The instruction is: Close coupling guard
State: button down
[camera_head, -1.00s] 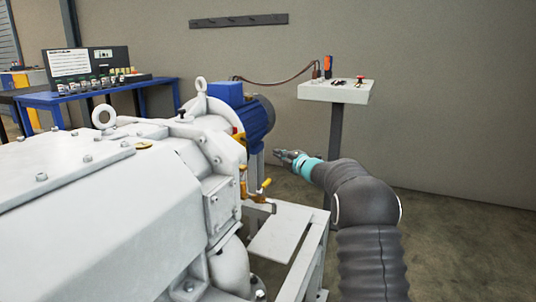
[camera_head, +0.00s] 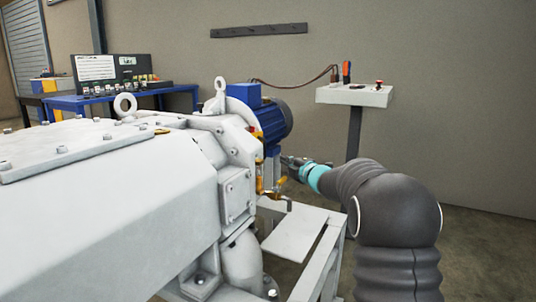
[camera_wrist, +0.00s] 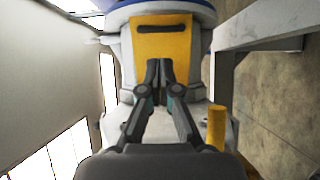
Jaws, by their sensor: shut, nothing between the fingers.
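The coupling guard shows as a yellow panel with a dark slot (camera_wrist: 162,45) straight ahead in the wrist view. It sits on the pale pump body between pump and motor. In the head view only a thin yellow edge (camera_head: 256,132) shows beside the blue motor (camera_head: 272,118). My gripper (camera_head: 287,160) is at the right side of the machine, just below the motor. In the wrist view its fingertips (camera_wrist: 160,72) are together and empty, over the lower part of the yellow panel. I cannot tell whether they touch it. The guard's hinge and open angle are unclear.
A yellow-handled valve (camera_head: 282,183) stands close under my gripper. The pale frame (camera_head: 300,232) runs below it. A pedestal with a control box (camera_head: 352,97) stands behind, and a blue bench (camera_head: 180,91) is at the back left. Open floor lies to the right.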

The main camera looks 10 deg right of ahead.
jog(key=p+x, duration=0.1)
jog(key=x, duration=1)
jog(key=shift+w+a, duration=0.15)
jog(key=shift+w, duration=0.05)
jog(key=shift+a, duration=0.1)
